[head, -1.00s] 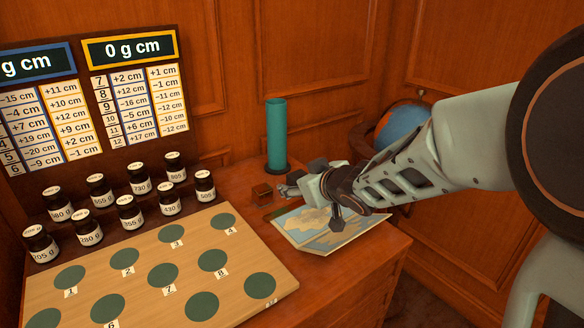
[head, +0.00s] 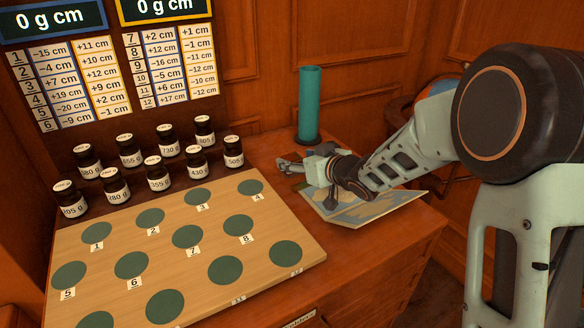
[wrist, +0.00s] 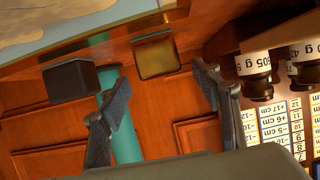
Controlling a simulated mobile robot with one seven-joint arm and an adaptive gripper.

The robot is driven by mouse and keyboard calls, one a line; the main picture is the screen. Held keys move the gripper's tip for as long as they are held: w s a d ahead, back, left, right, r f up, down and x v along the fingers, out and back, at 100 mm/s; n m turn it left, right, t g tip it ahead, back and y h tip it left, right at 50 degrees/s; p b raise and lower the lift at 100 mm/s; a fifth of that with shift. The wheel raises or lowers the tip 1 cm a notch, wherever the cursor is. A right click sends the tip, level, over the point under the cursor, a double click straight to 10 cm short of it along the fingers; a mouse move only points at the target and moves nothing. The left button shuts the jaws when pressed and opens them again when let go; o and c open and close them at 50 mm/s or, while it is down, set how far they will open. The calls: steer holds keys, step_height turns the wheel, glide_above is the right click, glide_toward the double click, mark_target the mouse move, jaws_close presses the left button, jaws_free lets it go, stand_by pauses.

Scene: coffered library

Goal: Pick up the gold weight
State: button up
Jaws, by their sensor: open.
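The gold weight (wrist: 156,55) shows in the wrist view as a small brass-coloured block, lying beyond my fingertips and roughly in line with the gap between them. It is apart from both fingers. In the head view I cannot make it out; my gripper covers that part of the desk. My gripper (wrist: 160,86) is open and empty. In the head view my gripper (head: 283,164) is over the desk, right of the numbered board and in front of the teal cylinder.
A dark block (wrist: 70,82) lies beside the gold weight. The teal cylinder (head: 309,105) stands behind my gripper. A map sheet (head: 385,208) lies under my wrist. Several labelled dark jars (head: 197,160) stand behind the board (head: 215,290) with green discs.

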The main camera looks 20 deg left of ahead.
mark_target(294, 158)
steer(key=x, duration=0.3)
steer(key=shift+a+f, duration=0.15)
steer(key=shift+f, duration=0.05)
steer(key=c, duration=1.5)
steer(key=shift+r, duration=0.15)
jaws_close()
